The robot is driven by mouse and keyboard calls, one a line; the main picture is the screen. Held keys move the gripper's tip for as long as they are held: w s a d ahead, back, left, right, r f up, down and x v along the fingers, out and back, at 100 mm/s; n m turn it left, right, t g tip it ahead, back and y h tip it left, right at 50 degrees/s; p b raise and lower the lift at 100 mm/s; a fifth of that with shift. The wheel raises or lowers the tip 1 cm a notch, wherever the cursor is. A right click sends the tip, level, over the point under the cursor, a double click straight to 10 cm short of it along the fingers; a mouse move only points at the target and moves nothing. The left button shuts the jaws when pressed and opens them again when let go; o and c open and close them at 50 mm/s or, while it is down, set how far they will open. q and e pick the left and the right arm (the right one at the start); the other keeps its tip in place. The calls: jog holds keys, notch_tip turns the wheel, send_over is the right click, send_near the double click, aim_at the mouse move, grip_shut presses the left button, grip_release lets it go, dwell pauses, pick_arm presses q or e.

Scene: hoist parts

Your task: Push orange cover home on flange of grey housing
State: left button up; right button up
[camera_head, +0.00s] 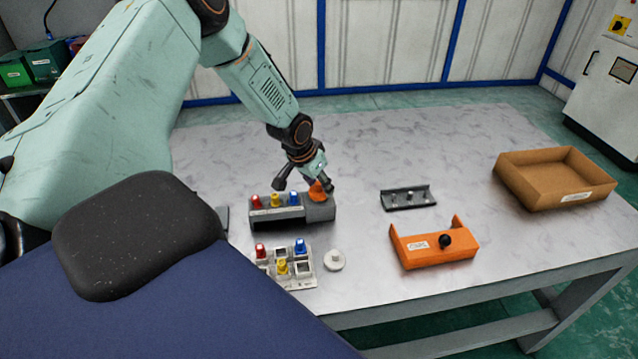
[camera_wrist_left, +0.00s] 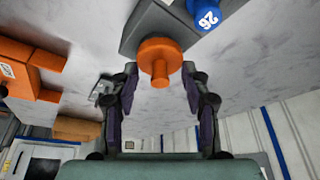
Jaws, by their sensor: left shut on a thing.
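The grey housing (camera_head: 322,212) stands on the table with red, yellow and blue pieces on its top. Its grey end also shows in the left wrist view (camera_wrist_left: 143,27). The orange cover (camera_head: 317,191) is at the housing's right end. In the left wrist view the cover (camera_wrist_left: 160,50) is a round disc with a stub facing the camera, close against the housing. The flange is hidden behind the cover, and I cannot tell whether a gap remains.
A tray with coloured pieces (camera_head: 306,282) and a pale round part (camera_head: 334,261) lie in front of the housing. A dark grey bracket (camera_head: 420,200), an orange bracket with a black knob (camera_head: 425,258) and a cardboard box (camera_head: 545,197) are to the right. The table's back is clear.

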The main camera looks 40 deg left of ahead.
pick_arm(q)
jog(key=shift+s+d+r, duration=0.1)
jog(key=shift+d, duration=0.05)
jog(key=shift+a+f, duration=0.2)
jog(key=shift+d+r+p, duration=0.2)
jog(key=shift+d+p, duration=0.1)
jog(key=shift+p, duration=0.05)
jog(key=shift+a+f, duration=0.1)
dwell(0.4)
jog(key=shift+f+b, duration=0.35)
dwell(0.9)
jog(key=shift+f, duration=0.25)
dwell(2.1)
